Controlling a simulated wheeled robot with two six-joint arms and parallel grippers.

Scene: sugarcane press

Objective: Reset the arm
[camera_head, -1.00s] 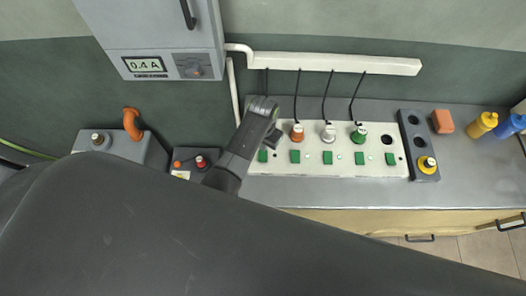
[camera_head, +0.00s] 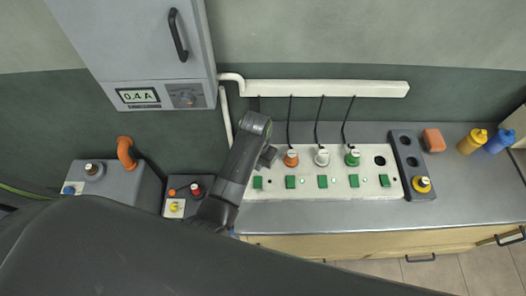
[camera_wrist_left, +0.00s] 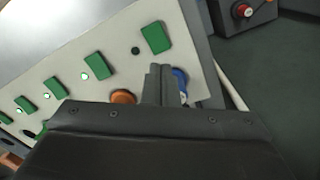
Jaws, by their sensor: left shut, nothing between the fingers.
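My left gripper (camera_head: 268,157) is over the left end of the white socket panel (camera_head: 300,201) in the head view. Its fingers are closed together and empty, and they also show in the wrist view (camera_wrist_left: 159,84). A blue plug (camera_wrist_left: 181,80) is right beside the fingers in the wrist view; the gripper hides it in the head view. I cannot tell if they touch. An orange plug (camera_head: 291,158), a white plug (camera_head: 322,157) and a green plug (camera_head: 353,156) stand in the panel. My right gripper is out of view.
A grey cabinet (camera_head: 140,50) with a 0.4 A display hangs at upper left. Grey boxes with knobs (camera_head: 120,185) and (camera_head: 187,192) stand left of the panel. The counter (camera_head: 350,215) front is clear.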

